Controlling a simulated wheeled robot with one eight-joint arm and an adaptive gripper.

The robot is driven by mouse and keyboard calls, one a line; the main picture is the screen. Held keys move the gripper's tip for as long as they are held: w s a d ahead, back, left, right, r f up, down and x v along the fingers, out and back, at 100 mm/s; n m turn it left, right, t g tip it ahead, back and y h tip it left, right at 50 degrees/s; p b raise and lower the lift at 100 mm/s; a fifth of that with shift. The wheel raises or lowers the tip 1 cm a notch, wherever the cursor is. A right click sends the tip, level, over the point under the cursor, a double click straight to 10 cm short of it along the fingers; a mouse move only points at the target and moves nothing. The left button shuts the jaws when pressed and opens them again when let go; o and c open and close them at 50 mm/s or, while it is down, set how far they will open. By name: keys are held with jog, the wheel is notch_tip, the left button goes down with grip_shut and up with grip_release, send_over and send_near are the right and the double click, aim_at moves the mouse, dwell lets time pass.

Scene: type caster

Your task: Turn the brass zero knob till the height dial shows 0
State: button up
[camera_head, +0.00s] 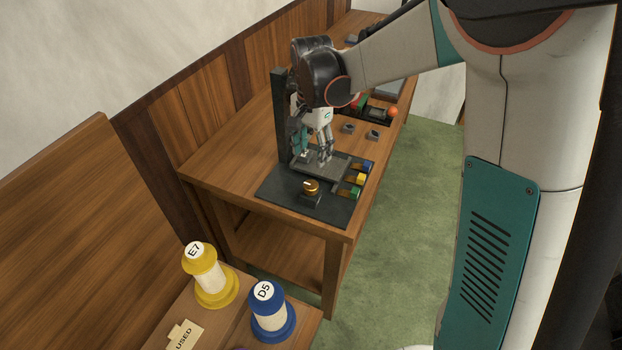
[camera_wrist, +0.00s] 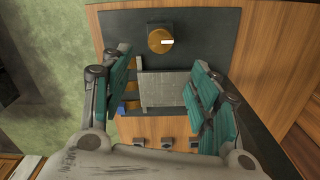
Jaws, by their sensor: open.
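The brass zero knob (camera_head: 311,187) sits on the front part of a dark base plate (camera_head: 286,188) on the wooden table. It has a pale mark on its top. In the wrist view the knob (camera_wrist: 160,40) is at the top middle, its pale mark pointing right. My gripper (camera_head: 325,158) points down over the grey plate behind the knob, apart from the knob. In the wrist view my gripper (camera_wrist: 164,90) has its teal fingers wide apart with nothing between them but the grey plate below. I cannot make out a height dial or its reading.
A dark upright column (camera_head: 281,115) stands at the base plate's left. Blue, yellow and green blocks (camera_head: 361,178) line its right edge. Small grey pieces (camera_head: 373,134) and a red-ended device lie behind. Yellow E7 (camera_head: 209,275) and blue D5 (camera_head: 270,312) spools stand in front.

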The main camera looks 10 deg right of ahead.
aim_at(312, 184)
notch_tip(312, 184, down, 12)
jog(key=b, duration=0.3)
jog(key=shift+f, duration=0.25)
jog(key=c, duration=1.1)
